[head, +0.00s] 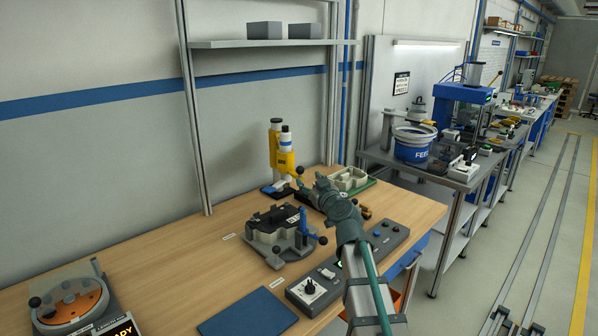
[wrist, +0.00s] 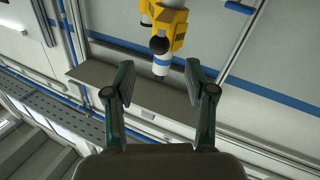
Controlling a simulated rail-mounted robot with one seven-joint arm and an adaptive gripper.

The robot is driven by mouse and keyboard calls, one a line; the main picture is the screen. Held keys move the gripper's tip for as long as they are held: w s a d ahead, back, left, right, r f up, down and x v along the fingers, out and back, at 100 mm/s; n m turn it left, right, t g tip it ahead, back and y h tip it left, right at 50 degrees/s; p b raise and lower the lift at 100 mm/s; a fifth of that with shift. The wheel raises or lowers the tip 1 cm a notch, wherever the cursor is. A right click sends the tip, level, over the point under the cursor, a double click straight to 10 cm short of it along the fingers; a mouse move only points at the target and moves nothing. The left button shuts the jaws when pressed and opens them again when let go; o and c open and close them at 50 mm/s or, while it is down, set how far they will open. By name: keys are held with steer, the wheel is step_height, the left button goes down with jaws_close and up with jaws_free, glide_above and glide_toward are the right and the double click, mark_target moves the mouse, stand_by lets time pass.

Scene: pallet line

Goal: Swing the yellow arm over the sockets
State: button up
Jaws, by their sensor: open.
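The yellow arm (head: 286,160) stands upright at the back of the wooden bench, with a white cylinder on it and a dark ball knob (head: 299,170) at its right side. My gripper (head: 311,180) is open and empty, just right of and close to that knob. In the wrist view the yellow body (wrist: 180,28) is at the top, with a dark ball (wrist: 159,45) and a white, blue-banded cylinder (wrist: 162,63) between the spread fingertips (wrist: 160,68) in the picture. I see no contact. I cannot make out the sockets; my gripper and arm cover part of that area.
A grey fixture (head: 268,250) with a black block and blue-knobbed lever stands in front. A control box (head: 318,287), a blue mat (head: 248,313) and a round dial unit (head: 70,301) are nearer. Bare wood lies at left.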

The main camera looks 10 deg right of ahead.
mark_target(302, 173)
steer(key=p+x, duration=0.2)
steer(key=x, duration=0.6)
steer(key=shift+w, duration=0.2)
jaws_close()
